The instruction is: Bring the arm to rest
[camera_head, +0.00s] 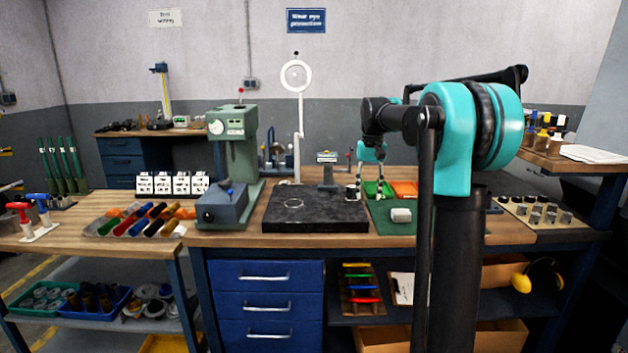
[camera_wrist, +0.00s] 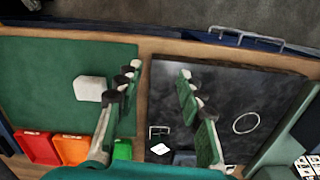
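My gripper (camera_head: 366,188) hangs from my teal and black arm over the bench, near the border between the black surface plate (camera_head: 318,222) and the green mat (camera_head: 394,228). In the wrist view my gripper (camera_wrist: 158,73) has its two fingers wide apart, with nothing between them. The black plate (camera_wrist: 225,88) lies under the right finger and the green mat (camera_wrist: 45,75) under the left. A pale block (camera_wrist: 90,88) lies on the mat, left of the left finger; it also shows in the head view (camera_head: 400,215).
Green (camera_head: 380,189) and orange (camera_head: 405,189) bins stand behind the mat. A green press-like machine (camera_head: 236,150) and a white ring-topped stand (camera_head: 299,125) rise left of my arm. A tray of coloured-handled tools (camera_head: 103,229) lies farther left. Air above the plate's front is clear.

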